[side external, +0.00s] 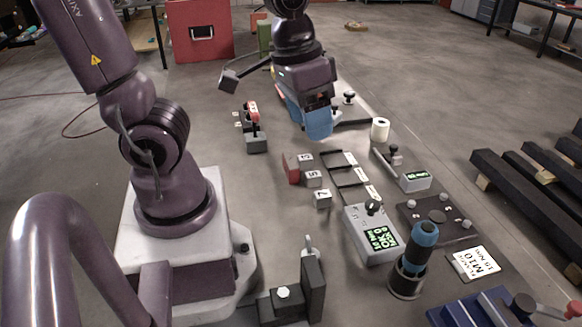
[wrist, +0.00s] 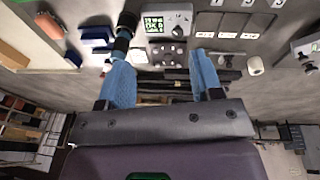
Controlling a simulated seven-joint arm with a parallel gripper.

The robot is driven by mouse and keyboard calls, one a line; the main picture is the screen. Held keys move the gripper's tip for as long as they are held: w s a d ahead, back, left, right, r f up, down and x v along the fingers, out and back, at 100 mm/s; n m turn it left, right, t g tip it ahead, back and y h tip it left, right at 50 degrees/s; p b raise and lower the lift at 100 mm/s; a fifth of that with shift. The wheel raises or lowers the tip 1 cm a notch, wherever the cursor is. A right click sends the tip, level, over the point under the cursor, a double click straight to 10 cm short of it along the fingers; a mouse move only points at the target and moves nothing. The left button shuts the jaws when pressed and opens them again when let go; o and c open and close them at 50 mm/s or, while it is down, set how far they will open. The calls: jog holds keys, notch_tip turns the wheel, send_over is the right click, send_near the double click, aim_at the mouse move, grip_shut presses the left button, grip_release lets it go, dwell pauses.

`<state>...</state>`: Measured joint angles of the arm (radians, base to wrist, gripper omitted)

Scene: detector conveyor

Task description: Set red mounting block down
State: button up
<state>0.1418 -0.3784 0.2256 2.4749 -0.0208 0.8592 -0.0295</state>
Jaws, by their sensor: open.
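A red block (side external: 290,168) stands on the floor in the side view, at the left of a short row of small grey numbered blocks (side external: 313,178). I cannot make it out in the wrist view. My gripper (side external: 318,122) is raised behind and to the right of the red block, apart from it. Its two blue fingers are spread apart in the wrist view (wrist: 163,75), with nothing held between them. A second red-topped part (side external: 252,113) sits on a dark stand further left.
A grey device with a green display (side external: 372,234) stands right of the blocks. It also shows in the wrist view (wrist: 166,20). A blue-and-black cylinder (side external: 412,262), a dark plate (side external: 437,219) and a white roll (side external: 380,129) are nearby. Bare floor lies left of the blocks.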

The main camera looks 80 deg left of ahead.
jog(key=w+a+f+n+g, duration=0.2)
jog(key=a+f+n, duration=0.3)
jog(key=f, duration=0.3)
jog(key=n+y, duration=0.6)
jog(key=n, duration=0.6)
send_near(291, 160)
jog(key=shift+s+a+f, duration=0.1)
jog(key=shift+a+f, duration=0.7)
jog(key=shift+f, duration=0.1)
jog(key=shift+h, duration=0.3)
jog(key=shift+x, duration=3.2)
jog(key=shift+d, duration=0.2)
grip_shut()
